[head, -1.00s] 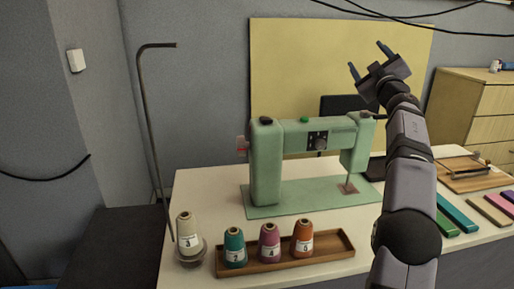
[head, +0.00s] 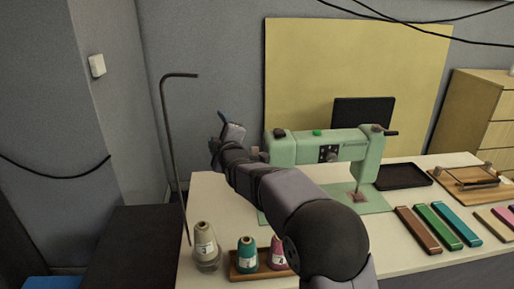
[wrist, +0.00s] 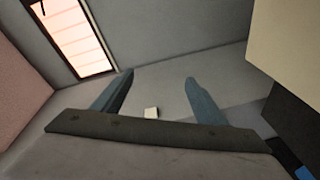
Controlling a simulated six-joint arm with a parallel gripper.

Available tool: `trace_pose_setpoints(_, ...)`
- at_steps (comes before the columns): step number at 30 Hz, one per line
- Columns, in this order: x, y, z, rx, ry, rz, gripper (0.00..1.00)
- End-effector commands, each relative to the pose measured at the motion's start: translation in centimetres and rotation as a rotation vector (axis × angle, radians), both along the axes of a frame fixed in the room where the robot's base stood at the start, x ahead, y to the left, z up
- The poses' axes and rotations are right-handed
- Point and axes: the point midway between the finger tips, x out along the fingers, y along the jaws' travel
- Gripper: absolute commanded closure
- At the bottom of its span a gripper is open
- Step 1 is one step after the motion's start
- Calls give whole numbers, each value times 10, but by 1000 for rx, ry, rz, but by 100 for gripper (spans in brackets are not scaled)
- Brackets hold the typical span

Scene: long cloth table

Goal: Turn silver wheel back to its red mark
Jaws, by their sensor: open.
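The green sewing machine (head: 340,146) stands on the table, behind and to the right of my forearm. A small pale, reddish piece (head: 257,155) shows at its left end, beside my wrist. I cannot tell whether it is the silver wheel or its red mark, as my arm hides most of that end. My gripper (head: 219,131) is raised left of the machine, apart from it. In the wrist view, its two blue fingers (wrist: 158,80) are spread with nothing between them. The wrist view shows no part of the machine or wheel.
A bent metal rod (head: 168,150) rises left of my gripper. Below my arm stand a cream thread cone (head: 204,240) and a wooden tray (head: 246,276) with cones. Coloured bars (head: 440,225) and a black tray (head: 403,177) lie to the right. The wrist view faces walls and a bright window (wrist: 80,38).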

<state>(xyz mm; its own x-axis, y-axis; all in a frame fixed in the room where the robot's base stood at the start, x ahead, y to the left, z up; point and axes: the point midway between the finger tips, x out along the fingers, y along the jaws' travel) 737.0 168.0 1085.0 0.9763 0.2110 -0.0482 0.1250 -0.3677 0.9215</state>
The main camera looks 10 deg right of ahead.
Motion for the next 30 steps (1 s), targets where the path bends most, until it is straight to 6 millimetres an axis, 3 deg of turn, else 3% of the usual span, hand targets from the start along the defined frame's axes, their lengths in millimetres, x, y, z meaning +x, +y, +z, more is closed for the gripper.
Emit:
trace_pose_setpoints(6, -41, -60, -47, -155, -37, -103, 34)
trace_pose_setpoints(12, -77, -94, -70, -260, -60, -167, 34)
trace_pose_setpoints(21, -100, -112, -80, -322, -75, -202, 34)
trace_pose_setpoints(30, -89, -112, -79, -321, -76, -203, 34)
